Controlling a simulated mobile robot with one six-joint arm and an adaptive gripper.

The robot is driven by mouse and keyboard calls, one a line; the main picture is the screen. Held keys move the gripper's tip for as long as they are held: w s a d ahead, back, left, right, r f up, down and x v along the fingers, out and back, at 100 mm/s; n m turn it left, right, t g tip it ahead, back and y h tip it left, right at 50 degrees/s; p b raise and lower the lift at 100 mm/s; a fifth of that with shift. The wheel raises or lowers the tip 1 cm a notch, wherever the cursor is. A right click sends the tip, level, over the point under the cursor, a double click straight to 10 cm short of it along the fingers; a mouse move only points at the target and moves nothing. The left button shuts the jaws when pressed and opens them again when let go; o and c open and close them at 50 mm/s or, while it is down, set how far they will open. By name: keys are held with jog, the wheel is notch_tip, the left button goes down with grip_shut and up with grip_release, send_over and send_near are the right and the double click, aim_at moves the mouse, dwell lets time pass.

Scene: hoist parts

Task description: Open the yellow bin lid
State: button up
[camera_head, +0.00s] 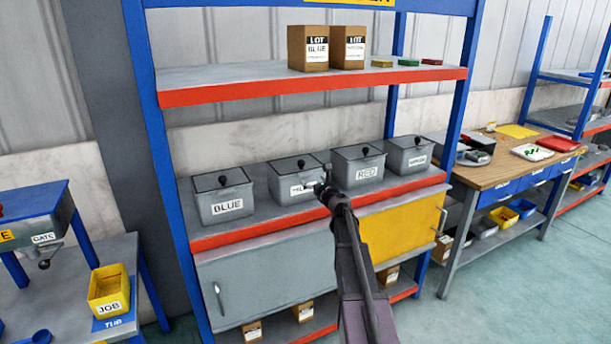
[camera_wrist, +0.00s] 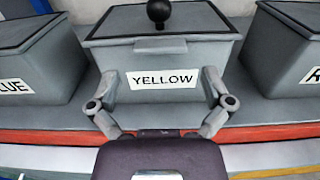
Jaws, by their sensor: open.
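The yellow bin (camera_head: 285,190) is a grey box on the middle shelf, second from the left. In the wrist view its front label reads YELLOW (camera_wrist: 163,78). Its grey lid (camera_wrist: 115,22) lies flat on top and looks closed, with a round black knob (camera_wrist: 158,10) in the middle. My gripper (camera_wrist: 160,84) is open and empty, its two fingers spread in front of the label, below the knob. In the head view my gripper (camera_head: 322,186) partly covers the right side of the bin.
The blue bin (camera_head: 222,203) stands to the left, the red bin (camera_head: 358,177) to the right, and another lidded bin (camera_head: 409,163) beyond it. The upper shelf (camera_head: 230,86) carries two cardboard boxes. Below are a grey cabinet door (camera_head: 265,282) and a yellow one (camera_head: 402,230).

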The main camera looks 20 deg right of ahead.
aim_at(307, 175)
jog(key=shift+w+a, duration=0.1)
jog(key=shift+w, duration=2.75)
